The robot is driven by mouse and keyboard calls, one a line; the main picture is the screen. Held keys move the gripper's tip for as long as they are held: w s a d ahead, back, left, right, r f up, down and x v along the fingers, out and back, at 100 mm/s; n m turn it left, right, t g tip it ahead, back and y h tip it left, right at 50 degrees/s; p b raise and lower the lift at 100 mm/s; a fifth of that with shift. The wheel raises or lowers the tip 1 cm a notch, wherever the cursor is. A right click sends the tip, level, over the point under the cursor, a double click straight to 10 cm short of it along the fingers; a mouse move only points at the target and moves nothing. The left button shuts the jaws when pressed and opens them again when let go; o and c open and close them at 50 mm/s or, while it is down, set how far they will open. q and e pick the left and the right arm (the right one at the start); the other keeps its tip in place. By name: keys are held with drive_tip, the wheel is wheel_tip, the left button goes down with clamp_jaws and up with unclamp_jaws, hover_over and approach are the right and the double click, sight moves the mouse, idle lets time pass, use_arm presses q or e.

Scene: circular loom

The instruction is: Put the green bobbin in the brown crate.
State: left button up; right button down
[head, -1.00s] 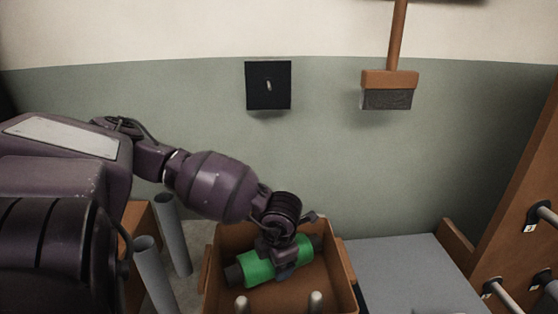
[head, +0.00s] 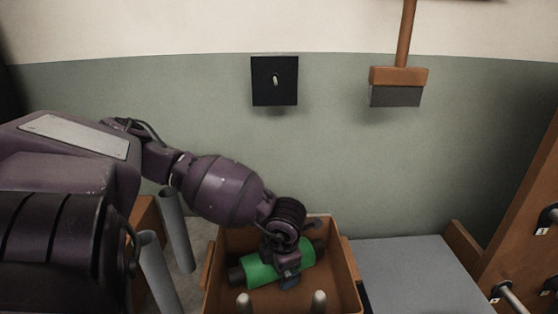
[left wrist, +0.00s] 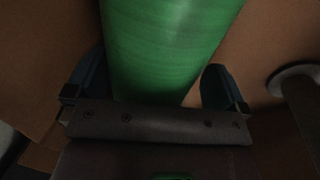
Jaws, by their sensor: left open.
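The green bobbin (head: 258,270), with dark ends, lies tilted inside the brown crate (head: 350,282) in the head view. My left gripper (head: 289,280) is down in the crate over the bobbin's middle. In the left wrist view the green bobbin (left wrist: 170,45) runs between the two fingers of my left gripper (left wrist: 155,88). The fingers are open, one on either side of it. The bobbin's underside is hidden. My right gripper is not in view.
Grey tubes (head: 176,230) stand left of the crate. Pale rounded pegs (head: 319,300) show at the crate's near side. A grey surface (head: 415,270) to the right is clear. A brown rack with pegs (head: 520,240) stands at far right.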

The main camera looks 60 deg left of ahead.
use_arm(q)
drive_tip(key=r, duration=0.2)
drive_tip(key=r+p, duration=0.1)
drive_tip(key=r, duration=0.1)
drive_tip(key=d+r, duration=0.1)
drive_tip(key=r, duration=0.1)
drive_tip(key=shift+w+p, duration=0.1)
drive_tip(key=shift+p, duration=0.3)
drive_tip(key=r, duration=0.2)
drive_tip(key=d+r+p, duration=0.1)
drive_tip(key=r, duration=0.2)
drive_tip(key=shift+d, duration=0.1)
drive_tip(key=shift+s+d+r+p, duration=0.1)
drive_tip(key=shift+s+r+p, duration=0.15)
drive_tip(key=shift+r, duration=0.2)
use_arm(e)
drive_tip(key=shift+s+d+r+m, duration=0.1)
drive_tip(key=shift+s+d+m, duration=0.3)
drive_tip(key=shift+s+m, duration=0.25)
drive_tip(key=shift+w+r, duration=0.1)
